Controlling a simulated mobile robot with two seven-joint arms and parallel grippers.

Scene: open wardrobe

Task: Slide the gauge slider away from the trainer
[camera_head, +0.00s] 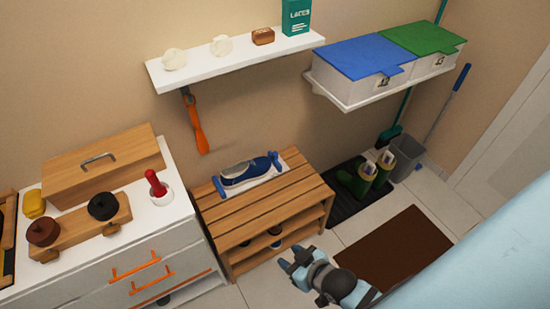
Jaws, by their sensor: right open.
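A blue trainer with a white sole (248,167) lies on a pale foot gauge (284,172) on top of the slatted wooden shoe bench (218,209). My right gripper (291,261) is open and empty. It is in front of the bench's right end, well apart from the gauge and the trainer. My left gripper is not in view.
A white cabinet (90,282) stands left of the bench. A wall shelf (235,62) with an orange shoehorn (196,125) hangs above. Green boots (357,180) stand on a dark tray to the right. A brown mat (395,250) lies on the floor. Space directly above the gauge looks clear.

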